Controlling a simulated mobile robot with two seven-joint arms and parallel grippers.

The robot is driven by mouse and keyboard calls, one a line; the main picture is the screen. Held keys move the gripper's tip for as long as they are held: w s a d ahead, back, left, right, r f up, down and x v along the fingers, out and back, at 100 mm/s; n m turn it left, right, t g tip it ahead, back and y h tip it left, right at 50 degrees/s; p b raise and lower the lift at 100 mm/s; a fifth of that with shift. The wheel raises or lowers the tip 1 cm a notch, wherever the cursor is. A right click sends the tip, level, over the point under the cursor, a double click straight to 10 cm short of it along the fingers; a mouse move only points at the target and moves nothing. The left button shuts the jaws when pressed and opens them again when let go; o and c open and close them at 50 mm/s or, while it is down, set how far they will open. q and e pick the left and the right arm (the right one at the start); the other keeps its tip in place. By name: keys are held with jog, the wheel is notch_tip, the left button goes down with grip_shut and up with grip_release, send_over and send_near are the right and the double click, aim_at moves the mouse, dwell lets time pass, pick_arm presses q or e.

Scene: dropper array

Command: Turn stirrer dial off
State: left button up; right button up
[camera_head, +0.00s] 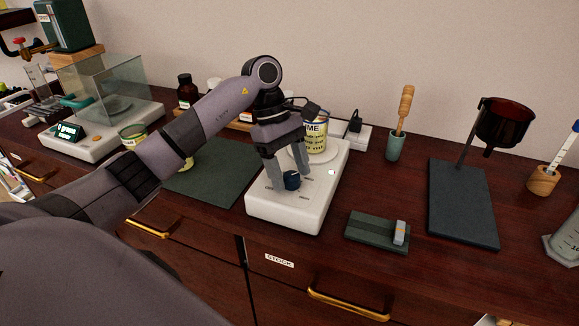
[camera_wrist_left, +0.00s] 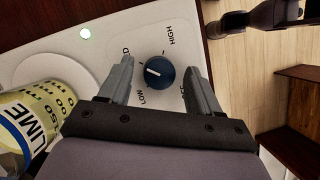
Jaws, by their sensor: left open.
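The white stirrer (camera_head: 310,208) stands on the dark wooden bench, with a dark blue dial (camera_head: 292,181) on its front part. In the left wrist view the dial (camera_wrist_left: 159,72) has a white pointer line and lies between LOW and HIGH labels. My left gripper (camera_head: 292,185) is open, with one finger on each side of the dial; gaps show between fingers and dial in the wrist view. A small light (camera_head: 331,172) glows on the stirrer. My right gripper is out of view.
A dark green mat (camera_head: 215,178) lies left of the stirrer. A small dark block with a grey piece (camera_head: 378,231) lies to its right, beside a stand with a dark base (camera_head: 463,205). A balance (camera_head: 90,140) stands at left. Drawers with brass handles (camera_head: 348,303) are below the bench edge.

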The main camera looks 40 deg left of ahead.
pick_arm(q)
jog(key=c, duration=1)
jog(key=shift+n, duration=0.3)
